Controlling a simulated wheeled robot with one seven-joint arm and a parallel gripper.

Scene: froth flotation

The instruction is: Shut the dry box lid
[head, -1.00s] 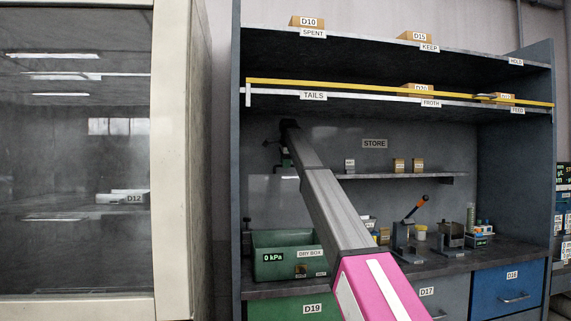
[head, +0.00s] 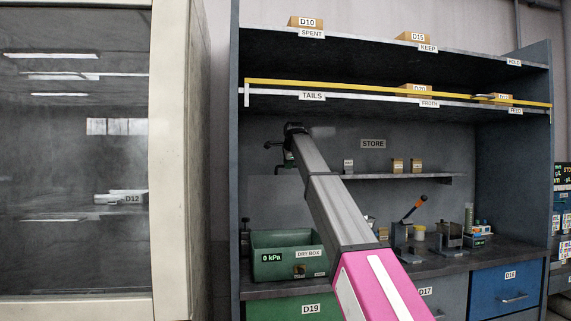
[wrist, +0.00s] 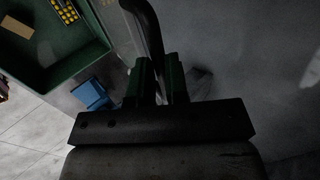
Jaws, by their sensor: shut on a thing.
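The green dry box (head: 268,268) stands on the bench in the head view, with a "0 kPa" readout on its front. Its open top and inside show in the wrist view (wrist: 68,72), at upper left. My gripper (head: 284,160) is above and behind the box in the head view, partly hidden by my arm. In the wrist view its two dark green fingers (wrist: 159,80) are shut on a dark curved bar (wrist: 152,35), apparently the lid's handle. The lid itself is hard to make out; a faint clear panel seems to stand raised behind the box.
A shelf (head: 400,177) with small boxes is right of my arm. A lever press (head: 403,232) and other bench items stand to the right. A yellow bar (head: 390,90) runs along the shelf above. A glass-fronted cabinet (head: 172,150) stands at left.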

